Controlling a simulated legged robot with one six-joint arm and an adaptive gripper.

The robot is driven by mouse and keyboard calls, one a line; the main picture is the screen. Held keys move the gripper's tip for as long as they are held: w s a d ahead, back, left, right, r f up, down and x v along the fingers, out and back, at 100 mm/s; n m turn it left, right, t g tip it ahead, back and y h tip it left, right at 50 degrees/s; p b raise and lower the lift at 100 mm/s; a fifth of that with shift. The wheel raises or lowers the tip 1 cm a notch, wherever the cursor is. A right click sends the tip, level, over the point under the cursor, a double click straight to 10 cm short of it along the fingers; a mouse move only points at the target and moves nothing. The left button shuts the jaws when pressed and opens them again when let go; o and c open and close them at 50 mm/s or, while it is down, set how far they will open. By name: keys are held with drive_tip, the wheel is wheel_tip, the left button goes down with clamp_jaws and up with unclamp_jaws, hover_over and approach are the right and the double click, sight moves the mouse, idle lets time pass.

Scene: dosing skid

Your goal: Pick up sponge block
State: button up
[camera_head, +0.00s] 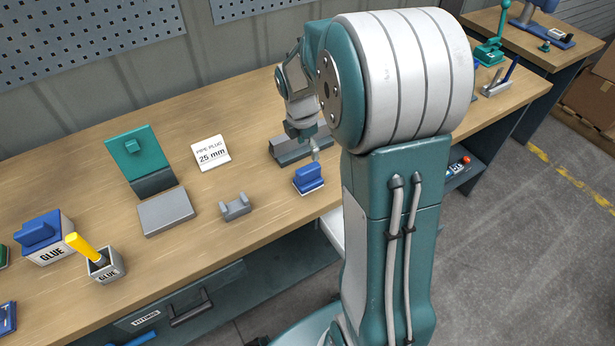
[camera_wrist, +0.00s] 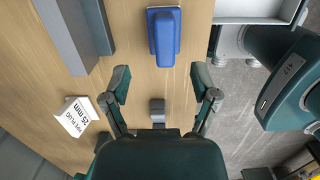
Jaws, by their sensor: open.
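A blue block (camera_head: 309,178) with a raised ridge on top and a pale base stands near the front edge of the workbench. It seems to be the sponge block, though its material cannot be told. In the wrist view the same blue block (camera_wrist: 163,35) lies upper centre, beyond the fingertips. My gripper (camera_wrist: 161,77) is open and empty, its two fingers spread apart and the block clear of them. In the head view my gripper (camera_head: 312,150) shows small above the bench near the block, partly hidden by my arm.
A grey channel (camera_head: 290,151) lies behind the block. A small grey cradle (camera_head: 236,207) and a "PIPE PLUG 25 mm" sign (camera_head: 211,153) stand to the left. Farther left are a green stand (camera_head: 140,158), a glue box (camera_head: 46,243) and a glue pot (camera_head: 105,267).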

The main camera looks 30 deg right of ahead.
sight(308, 168)
wheel_tip(308, 168, down, 4)
drive_tip(key=shift+d+r, duration=0.1)
drive_tip(key=shift+d, duration=0.05)
drive_tip(key=shift+s+f, duration=0.15)
drive_tip(key=shift+f, duration=1.25)
drive_tip(key=shift+s+f, duration=0.1)
drive_tip(key=shift+f, duration=1.25)
clamp_jaws()
